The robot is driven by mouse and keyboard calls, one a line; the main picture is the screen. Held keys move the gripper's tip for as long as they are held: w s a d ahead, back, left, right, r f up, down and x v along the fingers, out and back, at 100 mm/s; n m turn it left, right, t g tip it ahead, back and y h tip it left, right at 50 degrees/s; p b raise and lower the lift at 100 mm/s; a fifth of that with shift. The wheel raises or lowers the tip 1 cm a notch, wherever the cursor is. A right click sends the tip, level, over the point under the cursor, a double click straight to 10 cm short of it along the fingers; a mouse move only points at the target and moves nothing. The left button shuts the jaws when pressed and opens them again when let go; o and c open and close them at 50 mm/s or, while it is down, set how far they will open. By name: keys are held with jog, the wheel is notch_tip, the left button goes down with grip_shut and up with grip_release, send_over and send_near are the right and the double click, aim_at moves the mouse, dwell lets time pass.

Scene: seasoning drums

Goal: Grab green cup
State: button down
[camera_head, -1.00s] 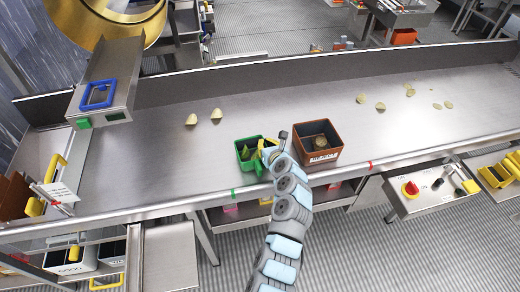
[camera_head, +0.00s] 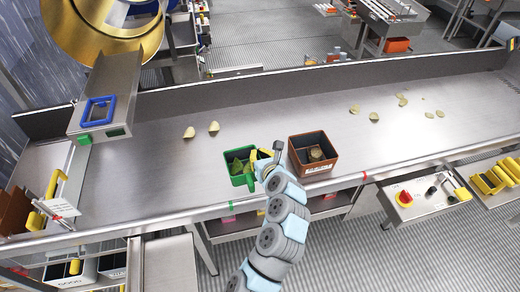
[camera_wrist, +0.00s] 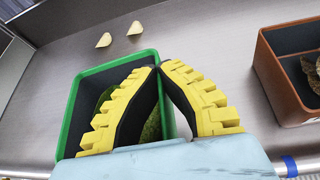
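The green cup (camera_head: 238,180) is a square, open-topped green bin on the steel table near its front edge. My gripper (camera_head: 256,164) is at the cup's right side. In the wrist view, the yellow fingers with black pads of my gripper (camera_wrist: 161,66) come together at their tips at the right wall of the green cup (camera_wrist: 77,105). One finger is over the inside and the other is outside, with the wall between them. The cup's near side is hidden by my gripper.
A brown box (camera_head: 313,170) with chips inside stands close to the right of my gripper. Loose chips (camera_head: 213,128) lie behind the cup, and several more lie at the far right. A control panel with a red knob (camera_head: 405,198) is at the front right. Bare table lies left of the cup.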

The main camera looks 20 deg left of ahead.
jog(key=shift+s+d+r, duration=0.2)
jog(key=shift+s+r, duration=0.25)
jog(key=shift+s, duration=0.55)
jog(key=shift+s+d+r, duration=0.25)
jog(key=shift+s+r, duration=0.2)
jog(key=shift+s, duration=0.5)
jog(key=shift+s+d+r, duration=0.2)
jog(key=shift+s+r, duration=0.25)
jog(key=shift+s, duration=0.55)
